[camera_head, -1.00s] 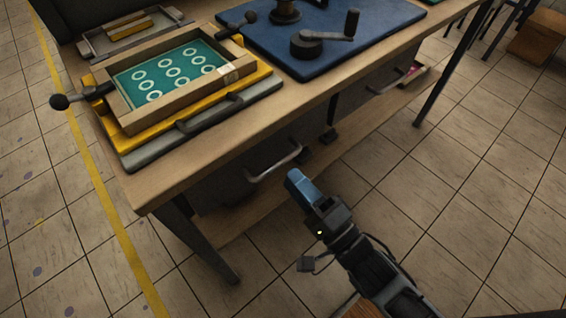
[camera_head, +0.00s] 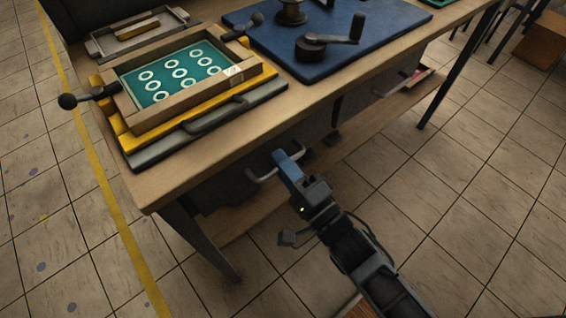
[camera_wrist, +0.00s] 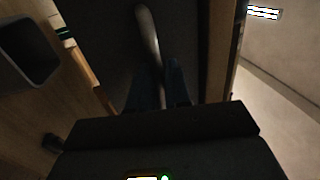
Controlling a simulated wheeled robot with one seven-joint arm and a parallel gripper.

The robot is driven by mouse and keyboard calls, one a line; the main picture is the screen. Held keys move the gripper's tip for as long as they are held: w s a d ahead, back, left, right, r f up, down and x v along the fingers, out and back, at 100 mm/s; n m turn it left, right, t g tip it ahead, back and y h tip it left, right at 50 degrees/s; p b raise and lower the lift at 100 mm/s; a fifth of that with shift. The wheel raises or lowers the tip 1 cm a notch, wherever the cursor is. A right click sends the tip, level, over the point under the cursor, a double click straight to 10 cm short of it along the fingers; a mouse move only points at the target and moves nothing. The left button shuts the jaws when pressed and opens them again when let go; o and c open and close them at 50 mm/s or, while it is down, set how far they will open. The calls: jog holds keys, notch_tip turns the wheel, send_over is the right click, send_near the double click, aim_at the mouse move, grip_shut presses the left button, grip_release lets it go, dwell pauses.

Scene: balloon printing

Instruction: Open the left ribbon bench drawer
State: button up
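The left ribbon bench drawer (camera_head: 228,186) is a dark front under the tabletop and looks closed. Its pale bar handle (camera_head: 261,178) is partly covered by my gripper (camera_head: 287,162). In the wrist view the handle (camera_wrist: 149,35) runs down between the two blue fingers of my gripper (camera_wrist: 161,82). The fingers stand apart, one on each side of the handle. The dark picture does not show clear contact between fingers and bar.
The wooden bench (camera_head: 160,190) carries a printing frame (camera_head: 180,75) and a blue mat (camera_head: 340,40) with a crank tool (camera_head: 325,46). A second drawer handle (camera_head: 400,84) is to the right. A bench leg (camera_head: 205,245) stands at front left.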

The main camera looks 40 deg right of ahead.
jog(key=shift+s, duration=0.15)
grip_shut()
jog(key=s+p, duration=0.2)
jog(key=s, duration=2.6)
jog(key=shift+o, duration=2.4)
grip_release()
jog(key=s+f+b, duration=0.1)
jog(key=s, duration=0.6)
jog(key=shift+s+f, duration=0.3)
jog(key=shift+a, duration=0.1)
